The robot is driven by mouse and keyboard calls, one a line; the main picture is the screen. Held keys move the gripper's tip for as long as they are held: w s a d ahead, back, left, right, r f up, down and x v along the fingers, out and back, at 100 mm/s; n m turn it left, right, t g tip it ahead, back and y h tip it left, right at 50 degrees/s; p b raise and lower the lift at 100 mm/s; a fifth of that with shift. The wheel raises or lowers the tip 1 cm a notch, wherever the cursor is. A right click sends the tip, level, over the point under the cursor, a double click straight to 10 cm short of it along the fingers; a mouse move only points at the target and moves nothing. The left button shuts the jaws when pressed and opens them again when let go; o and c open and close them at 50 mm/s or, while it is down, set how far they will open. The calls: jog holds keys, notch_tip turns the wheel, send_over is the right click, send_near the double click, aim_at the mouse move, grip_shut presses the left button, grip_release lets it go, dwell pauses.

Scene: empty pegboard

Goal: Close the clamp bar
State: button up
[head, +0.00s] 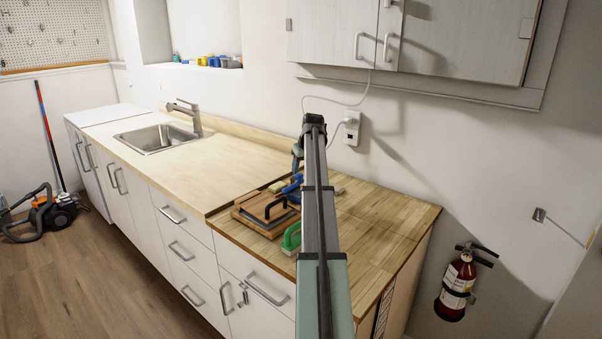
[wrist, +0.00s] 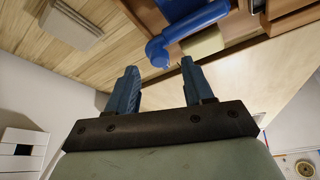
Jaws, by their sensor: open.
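A wooden fixture (head: 250,220) with a dark bar-shaped handle sits on the butcher-block counter. A blue bar-like part (head: 290,186) shows behind it, partly hidden by my arm. In the wrist view a blue rounded bar (wrist: 190,28) lies just beyond my fingertips, with a wooden edge (wrist: 285,22) to its right. I cannot tell for certain which part is the clamp bar. My gripper (wrist: 159,65) is open, with two blue fingers apart and nothing between them. In the head view my gripper is mostly hidden behind my arm.
A yellowish block (head: 277,187) is by the fixture. A pale square block (wrist: 72,26) shows in the wrist view. The right counter end (head: 400,215) is clear. Cabinets (head: 420,40) hang above.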

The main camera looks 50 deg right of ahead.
aim_at(300, 174)
jog(key=shift+x, duration=1.55)
grip_shut()
